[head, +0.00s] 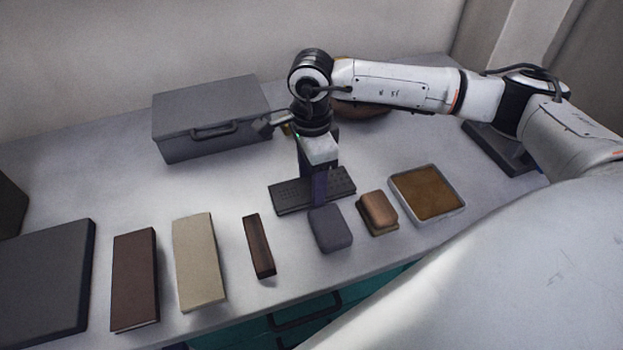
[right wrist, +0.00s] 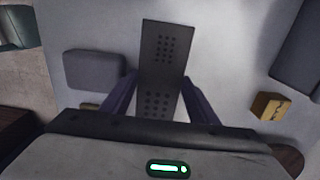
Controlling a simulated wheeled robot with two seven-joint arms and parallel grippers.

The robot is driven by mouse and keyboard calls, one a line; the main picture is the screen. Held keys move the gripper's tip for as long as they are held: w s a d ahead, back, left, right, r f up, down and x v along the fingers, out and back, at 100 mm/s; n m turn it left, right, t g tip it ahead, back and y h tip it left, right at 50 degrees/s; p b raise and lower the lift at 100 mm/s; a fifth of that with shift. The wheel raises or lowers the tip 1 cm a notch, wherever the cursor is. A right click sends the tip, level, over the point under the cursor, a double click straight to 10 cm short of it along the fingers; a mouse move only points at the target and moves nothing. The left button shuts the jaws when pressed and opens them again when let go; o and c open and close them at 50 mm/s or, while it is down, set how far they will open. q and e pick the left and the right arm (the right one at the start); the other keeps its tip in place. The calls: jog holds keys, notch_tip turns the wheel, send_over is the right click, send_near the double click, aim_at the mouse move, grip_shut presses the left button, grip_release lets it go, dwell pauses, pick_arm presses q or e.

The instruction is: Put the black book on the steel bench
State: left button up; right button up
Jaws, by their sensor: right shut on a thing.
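The black book (head: 287,196) looks like a thin slab with two dotted patches on its face. It lies flat, at or just above the grey bench top (head: 222,176); I cannot tell whether it touches. My right gripper (head: 319,192) points down over its middle and is shut on it, hiding part of it. In the right wrist view the book (right wrist: 163,55) runs lengthwise between the two fingers (right wrist: 160,92), one along each long edge. My left gripper is not in view.
A grey case (head: 212,112) stands behind. Along the front are a dark slab (head: 45,285), a brown book (head: 134,280), a beige book (head: 199,262), a dark bar (head: 259,246), a grey block (head: 331,229), a brown block (head: 378,210) and a tray (head: 459,203). Bare top lies left of the gripper.

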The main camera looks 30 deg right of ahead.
jog(key=o, duration=0.9)
jog(key=shift+f, duration=0.1)
jog(key=shift+c, duration=0.2)
notch_tip(320, 180, up, 12)
